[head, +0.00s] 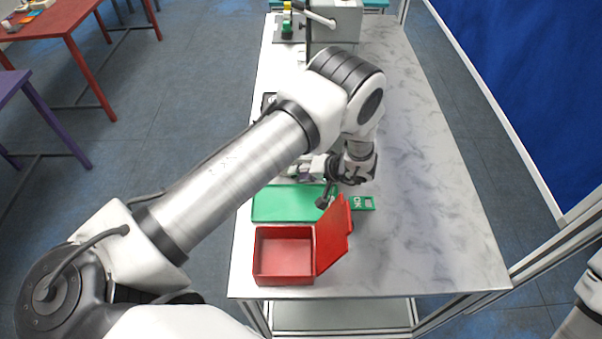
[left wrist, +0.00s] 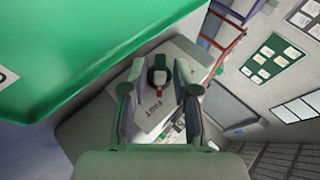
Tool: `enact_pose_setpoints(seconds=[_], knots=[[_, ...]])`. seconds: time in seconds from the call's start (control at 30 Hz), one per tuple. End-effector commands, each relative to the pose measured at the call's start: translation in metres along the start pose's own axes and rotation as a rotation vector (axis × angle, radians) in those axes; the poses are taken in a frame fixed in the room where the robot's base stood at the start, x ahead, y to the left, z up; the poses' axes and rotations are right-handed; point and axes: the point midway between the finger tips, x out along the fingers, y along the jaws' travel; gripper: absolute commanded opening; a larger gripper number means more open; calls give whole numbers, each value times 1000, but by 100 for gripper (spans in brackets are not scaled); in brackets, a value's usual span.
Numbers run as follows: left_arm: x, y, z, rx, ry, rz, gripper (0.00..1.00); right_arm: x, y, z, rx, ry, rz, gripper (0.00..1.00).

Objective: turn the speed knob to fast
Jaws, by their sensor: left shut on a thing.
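My left gripper (head: 308,168) reaches over the middle of the table, beyond the green mat, with its fingers pointing left in the head view. A pale plate (left wrist: 155,112) with dark lettering lies behind the knob; the wording is hard to read. In the head view the knob is hidden by my arm and gripper. My right gripper is out of view.
A grey machine (head: 340,20) stands at the far end. The table's right side is clear.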

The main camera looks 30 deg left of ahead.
Motion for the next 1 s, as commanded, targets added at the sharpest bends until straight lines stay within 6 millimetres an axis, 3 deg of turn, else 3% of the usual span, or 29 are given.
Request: enact_pose_setpoints(seconds=[0.17, 0.2, 0.57, 0.83, 1.0], knots=[[1, 0, 0, 1, 0, 1, 0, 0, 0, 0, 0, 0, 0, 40], [1, 0, 0, 1, 0, 1, 38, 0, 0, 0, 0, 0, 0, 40], [-6, 0, -1, 0, 3, 1, 38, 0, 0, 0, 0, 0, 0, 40], [-56, 0, -2, 0, 3, 2, 38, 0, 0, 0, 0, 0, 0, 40], [-72, 0, -2, 0, -1, 2, 38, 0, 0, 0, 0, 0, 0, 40]])
